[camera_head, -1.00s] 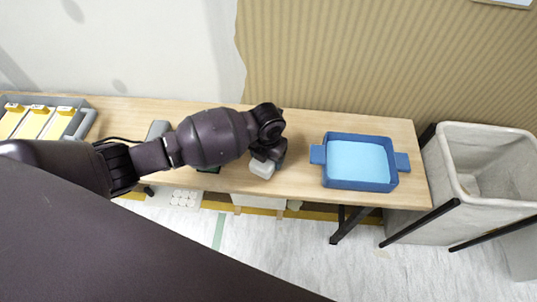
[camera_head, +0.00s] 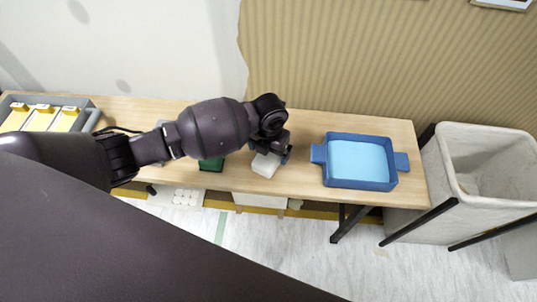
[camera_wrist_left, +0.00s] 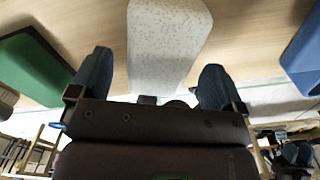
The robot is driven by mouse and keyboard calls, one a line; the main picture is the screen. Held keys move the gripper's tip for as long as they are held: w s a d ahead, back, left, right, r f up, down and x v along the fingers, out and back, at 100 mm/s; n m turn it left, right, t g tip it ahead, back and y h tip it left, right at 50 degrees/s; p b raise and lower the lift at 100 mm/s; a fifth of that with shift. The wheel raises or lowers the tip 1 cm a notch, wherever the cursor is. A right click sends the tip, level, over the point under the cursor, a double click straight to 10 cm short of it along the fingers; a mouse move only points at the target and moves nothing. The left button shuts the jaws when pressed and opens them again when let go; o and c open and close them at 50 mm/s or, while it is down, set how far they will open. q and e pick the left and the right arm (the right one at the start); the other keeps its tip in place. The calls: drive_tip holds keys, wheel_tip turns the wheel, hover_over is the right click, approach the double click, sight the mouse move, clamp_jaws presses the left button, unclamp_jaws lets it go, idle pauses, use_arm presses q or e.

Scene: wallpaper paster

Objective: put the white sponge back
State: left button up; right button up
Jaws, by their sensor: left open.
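The white sponge (camera_head: 265,164) lies on the wooden table in the head view, near the table's front edge. In the left wrist view the speckled white sponge (camera_wrist_left: 166,45) is ahead of my left gripper (camera_wrist_left: 155,84), between the lines of its two fingers. The fingers are apart, with nothing visibly clamped. In the head view my left gripper (camera_head: 276,151) is at the sponge and partly covers it. I cannot tell whether the fingers touch it. My right gripper is not in view.
A blue tray (camera_head: 328,182) with light blue inside stands right of the sponge. A green object (camera_head: 211,165) lies left of it, also in the wrist view (camera_wrist_left: 30,72). A grey bin (camera_head: 455,190) stands past the table's right end. A grey box (camera_head: 92,116) with yellow items is far left.

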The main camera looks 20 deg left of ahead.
sight(270, 155)
use_arm(q)
wheel_tip(270, 155, up, 9)
drive_tip(key=p, duration=0.2)
drive_tip(key=shift+f, duration=0.1)
drive_tip(key=shift+s+d+f, duration=0.15)
drive_tip(key=shift+s+f, duration=0.1)
drive_tip(key=shift+s, duration=0.05)
drive_tip(key=s+d+f+n+h, duration=0.1)
drive_tip(key=s+n, duration=0.1)
drive_tip(key=s+d+f+n+t+h, duration=0.1)
drive_tip(key=s+f+n, duration=0.1)
drive_tip(key=n, duration=0.1)
drive_tip(key=s+d+f+n+t+h, duration=0.1)
drive_tip(key=s+f+n, duration=0.1)
drive_tip(key=n, duration=0.1)
drive_tip(key=shift+s+d+f, duration=0.1)
drive_tip(key=shift+s+f, duration=0.15)
drive_tip(key=s+a+n+t+y, duration=0.1)
drive_tip(key=s+a+n+t, duration=0.3)
drive_tip(key=s+n, duration=0.6)
drive_tip(key=s+a+r+n+t+y, duration=0.1)
drive_tip(key=s+a+n+t, duration=0.3)
drive_tip(key=s+a+n, duration=0.5)
drive_tip(key=s+n+y, duration=0.1)
drive_tip(key=n, duration=0.8)
drive_tip(key=shift+a, duration=0.25)
